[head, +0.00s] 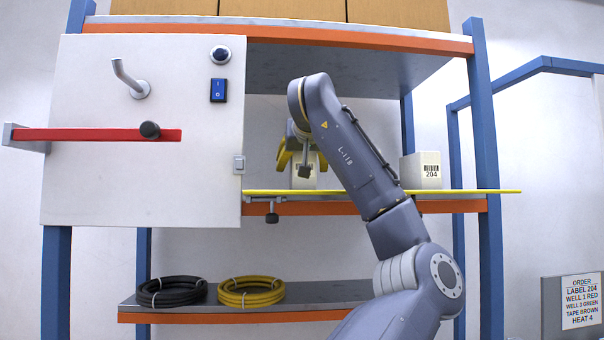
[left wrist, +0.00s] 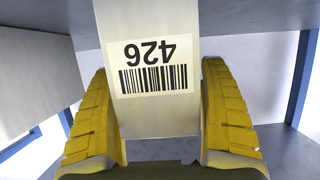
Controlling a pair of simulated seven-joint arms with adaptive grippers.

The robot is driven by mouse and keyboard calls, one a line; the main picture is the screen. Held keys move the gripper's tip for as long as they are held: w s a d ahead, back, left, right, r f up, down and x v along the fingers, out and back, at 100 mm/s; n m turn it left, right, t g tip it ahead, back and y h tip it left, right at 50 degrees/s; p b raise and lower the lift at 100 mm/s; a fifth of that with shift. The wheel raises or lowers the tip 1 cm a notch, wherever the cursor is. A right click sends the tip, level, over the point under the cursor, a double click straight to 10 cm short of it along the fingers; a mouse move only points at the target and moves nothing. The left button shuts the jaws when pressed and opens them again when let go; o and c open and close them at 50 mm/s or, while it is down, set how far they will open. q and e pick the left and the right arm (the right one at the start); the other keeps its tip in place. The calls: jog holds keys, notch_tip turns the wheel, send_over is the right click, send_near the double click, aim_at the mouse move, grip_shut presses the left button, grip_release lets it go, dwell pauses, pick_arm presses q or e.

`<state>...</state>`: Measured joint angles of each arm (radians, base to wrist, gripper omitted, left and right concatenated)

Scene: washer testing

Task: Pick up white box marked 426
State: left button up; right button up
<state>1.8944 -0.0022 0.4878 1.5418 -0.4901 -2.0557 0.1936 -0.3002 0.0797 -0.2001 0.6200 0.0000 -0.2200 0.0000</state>
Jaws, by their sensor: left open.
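The white box marked 426 (left wrist: 152,72) fills the middle of the left wrist view, its label and barcode upside down there. In the head view the box (head: 304,178) shows only in part on the middle shelf, behind my arm and gripper. My left gripper (head: 303,160) is open. Its yellow fingers stand on both sides of the box, with a small gap visible at the right finger in the left wrist view; contact at the left finger is hard to tell. My right gripper is not in view.
A white box marked 204 (head: 424,170) stands to the right on the same shelf. A yellow bar (head: 470,191) runs along the shelf front. A white panel (head: 100,190) with a red bar (head: 85,134) stands at left. Black (head: 171,291) and yellow (head: 251,291) coils lie below.

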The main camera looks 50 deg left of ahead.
pick_arm(q)
jog(key=c, duration=1.4)
jog(key=shift+c, duration=0.9)
jog(key=shift+r, duration=0.15)
